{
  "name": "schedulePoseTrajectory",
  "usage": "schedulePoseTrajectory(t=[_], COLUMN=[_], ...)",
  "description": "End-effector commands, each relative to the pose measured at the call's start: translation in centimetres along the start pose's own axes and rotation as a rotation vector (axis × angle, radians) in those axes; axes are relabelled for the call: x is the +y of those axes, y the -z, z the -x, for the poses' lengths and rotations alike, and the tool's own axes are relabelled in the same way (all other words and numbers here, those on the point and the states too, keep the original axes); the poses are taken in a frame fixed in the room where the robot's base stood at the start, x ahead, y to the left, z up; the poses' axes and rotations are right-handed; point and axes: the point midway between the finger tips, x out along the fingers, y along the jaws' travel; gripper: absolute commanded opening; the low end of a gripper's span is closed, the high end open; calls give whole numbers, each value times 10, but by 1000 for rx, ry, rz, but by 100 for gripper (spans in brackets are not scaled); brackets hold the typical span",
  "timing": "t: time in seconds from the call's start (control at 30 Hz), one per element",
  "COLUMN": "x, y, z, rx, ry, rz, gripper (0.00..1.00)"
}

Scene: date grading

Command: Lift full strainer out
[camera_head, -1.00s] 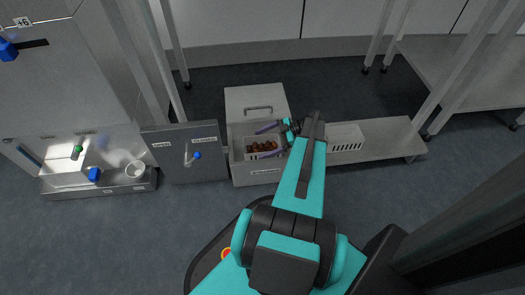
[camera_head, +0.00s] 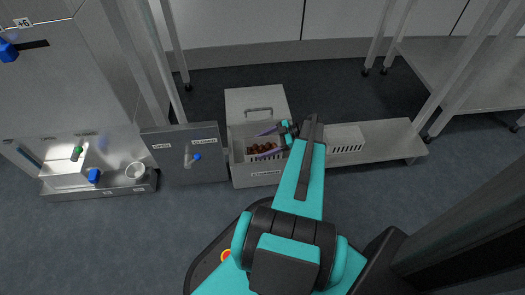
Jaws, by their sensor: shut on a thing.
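The strainer (camera_head: 256,158) is a white slotted basket holding several brown dates (camera_head: 262,148). It is in the open-topped grey metal box (camera_head: 258,175) at the middle of the head view, with its slotted front wall showing near the box's rim. My gripper (camera_head: 258,143) reaches in from the right, its two purple fingers spanning the strainer, shut on it. The strainer's right end is partly hidden by the fingers and wrist. Its base is hidden inside the box.
A lid or panel with a handle (camera_head: 257,98) is behind the box opening. A second white slotted basket (camera_head: 344,138) stands on a low grey shelf (camera_head: 385,140) to the right. Table legs rise around.

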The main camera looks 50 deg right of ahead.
Motion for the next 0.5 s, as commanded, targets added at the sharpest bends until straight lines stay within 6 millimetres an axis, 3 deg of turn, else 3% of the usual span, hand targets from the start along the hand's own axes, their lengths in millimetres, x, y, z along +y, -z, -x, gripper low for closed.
schedulePoseTrajectory(t=[0.3,0.5], x=[0,-1], y=[2,15], z=[1,8], rx=[2,2], ry=[0,0], rz=[0,1], gripper=[43,43])
